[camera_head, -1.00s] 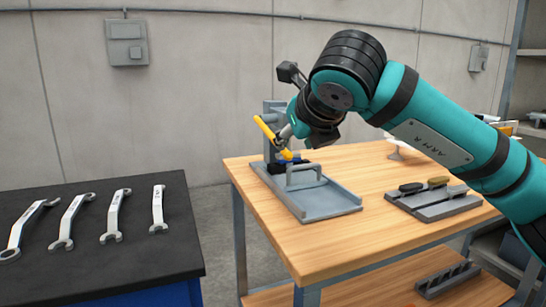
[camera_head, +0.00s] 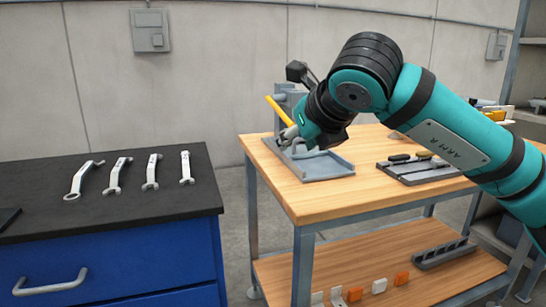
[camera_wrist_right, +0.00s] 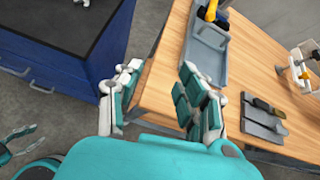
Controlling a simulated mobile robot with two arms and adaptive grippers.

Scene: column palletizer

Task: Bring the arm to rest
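My right arm, teal with black bands, reaches in from the right in the head view. Its gripper (camera_head: 288,137) hangs above the near left part of the wooden table, in front of a grey fixture with a yellow lever (camera_head: 278,110). In the right wrist view the gripper (camera_wrist_right: 160,95) has its fingers wide apart, with nothing between them but table edge and floor. The yellow lever (camera_wrist_right: 211,10) lies beyond the fingers there. My left gripper (camera_wrist_right: 20,143) shows small at the left edge of the wrist view, its fingers apart and empty.
The wooden table (camera_head: 310,205) holds a grey tray (camera_head: 325,168) and a grey holder with dark-handled tools (camera_head: 425,178). A blue cabinet with a black top (camera_head: 120,222) bears several wrenches at left. A floor gap separates them. A lower shelf (camera_head: 400,285) holds small parts.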

